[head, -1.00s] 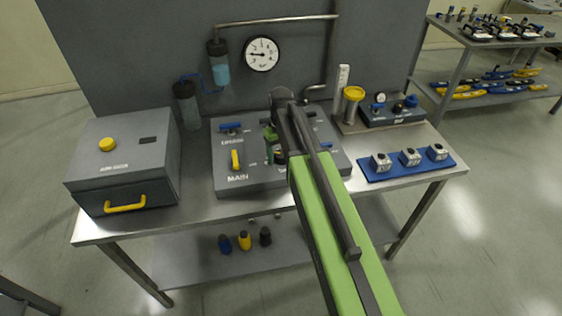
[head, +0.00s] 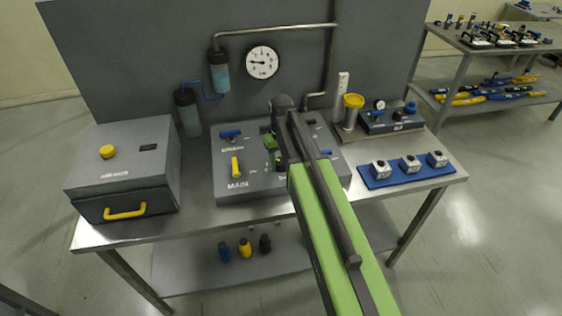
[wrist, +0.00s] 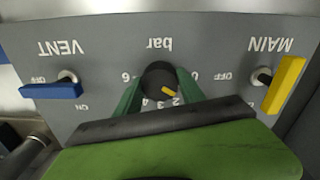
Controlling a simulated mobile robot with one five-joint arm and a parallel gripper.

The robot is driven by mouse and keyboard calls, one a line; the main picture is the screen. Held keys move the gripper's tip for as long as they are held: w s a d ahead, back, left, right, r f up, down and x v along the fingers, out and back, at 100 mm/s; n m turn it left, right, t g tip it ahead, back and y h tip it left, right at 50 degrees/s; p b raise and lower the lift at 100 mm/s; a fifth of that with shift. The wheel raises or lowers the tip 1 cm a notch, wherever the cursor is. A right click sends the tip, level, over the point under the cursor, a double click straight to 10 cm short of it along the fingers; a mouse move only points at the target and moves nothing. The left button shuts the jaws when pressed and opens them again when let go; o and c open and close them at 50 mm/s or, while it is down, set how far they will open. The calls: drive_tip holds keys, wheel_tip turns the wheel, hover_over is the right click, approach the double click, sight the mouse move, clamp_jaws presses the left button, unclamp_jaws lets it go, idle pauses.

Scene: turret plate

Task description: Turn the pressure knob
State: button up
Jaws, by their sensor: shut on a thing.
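The pressure knob (wrist: 158,76) is round and black with a yellow pointer mark, under the upside-down "bar" label in the wrist view. Its pointer lies toward the lower right, near the 2 and 3 marks. My gripper (wrist: 160,82) has one green finger on each side of the knob and is shut on it. In the head view my gripper (head: 274,150) is over the grey MAIN panel (head: 235,193), and my arm hides much of the knob. The round white gauge (head: 262,62) on the back wall has its needle pointing left.
A yellow MAIN lever (wrist: 285,85) and a blue VENT lever (wrist: 51,90) flank the knob. A grey box (head: 125,165) with a yellow handle stands left on the bench. A blue mat (head: 408,172) with several small blocks lies right.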

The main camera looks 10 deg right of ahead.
drive_tip(key=m, duration=0.4)
drive_tip(key=shift+m, duration=0.3)
drive_tip(key=m, duration=0.4)
drive_tip(key=shift+m, duration=0.3)
drive_tip(key=m, duration=0.4)
drive_tip(key=shift+m, duration=2)
drive_tip(key=o, duration=1.4)
drive_tip(key=shift+c, duration=0.2)
